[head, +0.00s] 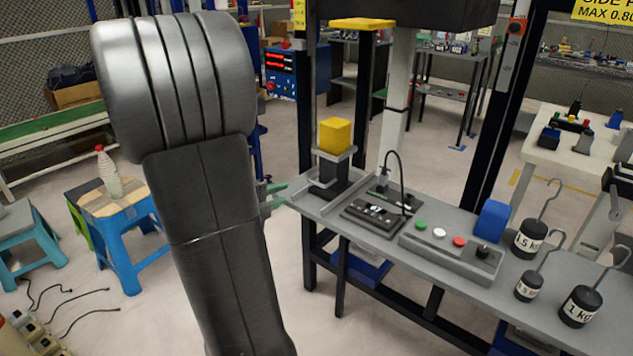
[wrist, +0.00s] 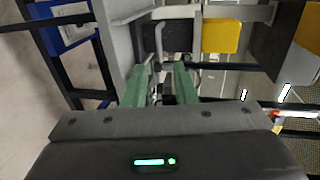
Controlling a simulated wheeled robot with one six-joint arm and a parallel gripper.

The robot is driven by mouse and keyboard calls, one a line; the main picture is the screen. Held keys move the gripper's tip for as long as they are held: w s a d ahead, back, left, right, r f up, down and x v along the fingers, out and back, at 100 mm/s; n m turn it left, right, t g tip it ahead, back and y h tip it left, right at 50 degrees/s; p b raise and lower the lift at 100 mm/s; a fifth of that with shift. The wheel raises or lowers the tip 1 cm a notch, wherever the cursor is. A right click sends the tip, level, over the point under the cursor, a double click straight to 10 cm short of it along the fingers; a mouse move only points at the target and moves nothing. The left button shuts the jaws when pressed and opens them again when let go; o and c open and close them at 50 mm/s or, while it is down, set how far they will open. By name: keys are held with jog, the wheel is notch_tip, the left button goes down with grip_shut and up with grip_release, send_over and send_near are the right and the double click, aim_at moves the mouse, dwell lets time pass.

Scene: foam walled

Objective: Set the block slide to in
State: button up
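The yellow block (head: 335,135) sits on a small grey plate on top of a dark stand (head: 328,176), at the left end of the grey bench. A thin grey bar-like handle sticks out low on the stand's left side. The yellow block also shows in the wrist view (wrist: 221,36), right of centre. My gripper (head: 277,196) is just left of the stand, partly hidden behind my arm. In the wrist view its two green fingers (wrist: 167,72) are apart, with a grey bar (wrist: 158,42) just beyond the tips. I see nothing held between them.
The bench (head: 400,243) also carries a black panel with a curved cable (head: 378,215), a button box (head: 450,256), a blue block (head: 491,221) and several hooked weights (head: 530,238). A dark upright post (head: 306,100) stands close behind the stand. A blue stool (head: 125,235) is at the left.

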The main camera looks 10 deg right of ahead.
aim_at(314, 183)
jog(key=x, duration=0.6)
jog(key=b+x, duration=0.1)
jog(key=x, duration=0.6)
jog(key=shift+s+d+f, duration=0.1)
jog(key=shift+d+f, duration=0.15)
jog(key=shift+d, duration=0.15)
jog(key=shift+c, duration=0.3)
grip_shut()
